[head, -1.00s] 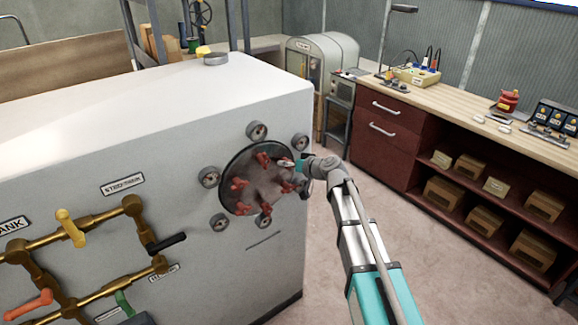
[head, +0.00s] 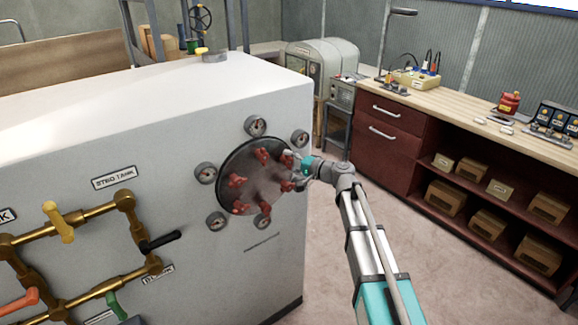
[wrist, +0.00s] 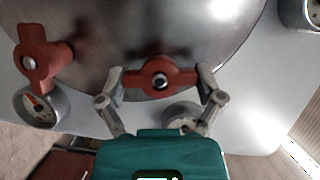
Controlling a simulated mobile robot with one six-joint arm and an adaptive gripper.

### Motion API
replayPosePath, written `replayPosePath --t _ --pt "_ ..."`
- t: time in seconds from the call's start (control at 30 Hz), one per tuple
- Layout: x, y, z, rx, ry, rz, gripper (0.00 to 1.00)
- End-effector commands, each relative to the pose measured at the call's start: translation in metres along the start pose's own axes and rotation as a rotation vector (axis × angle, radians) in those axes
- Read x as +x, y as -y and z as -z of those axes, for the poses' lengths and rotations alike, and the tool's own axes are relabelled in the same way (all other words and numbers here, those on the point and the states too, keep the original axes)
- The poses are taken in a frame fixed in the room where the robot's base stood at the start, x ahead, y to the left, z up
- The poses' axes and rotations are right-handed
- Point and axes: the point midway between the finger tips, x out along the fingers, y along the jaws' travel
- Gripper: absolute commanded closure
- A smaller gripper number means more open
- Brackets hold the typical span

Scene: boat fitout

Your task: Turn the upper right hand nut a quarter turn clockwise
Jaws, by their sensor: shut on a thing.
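The round metal cover (head: 258,184) on the front of the white tank carries several red wing nuts, such as one at its top (head: 263,155). My gripper (head: 290,161) is at the cover's upper right edge in the head view and largely hides the upper right nut there. In the wrist view my gripper (wrist: 160,76) is shut on a red wing nut (wrist: 160,78), one finger at each wing tip. Its wings lie nearly level in that view. Another red nut (wrist: 38,58) stands to the left, clear of the fingers. The lower right nut (head: 287,186) is free.
Round gauges surround the cover, one (head: 299,138) close above my gripper; one (wrist: 40,108) also shows in the wrist view. Brass pipes with coloured handles (head: 60,222) are at left. A workbench (head: 450,104) stands at right, with open floor (head: 450,270) before it.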

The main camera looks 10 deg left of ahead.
Motion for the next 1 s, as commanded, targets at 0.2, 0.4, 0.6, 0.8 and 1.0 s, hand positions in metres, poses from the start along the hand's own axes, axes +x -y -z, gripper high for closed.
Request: replayPosePath --t 0.2,0.4,0.6,0.8,1.0 --pt "-0.0003 -0.0020 -0.0010 0.082 0.002 0.032 0.62" --pt "-0.0004 -0.0011 -0.0008 0.108 0.001 0.042 0.62" --pt "-0.0003 -0.0008 -0.0007 0.109 0.001 0.043 0.62" --pt "-0.0003 -0.0007 -0.0006 0.109 0.001 0.043 0.02" --pt "-0.0002 -0.0005 -0.0004 0.109 0.000 0.044 0.00"
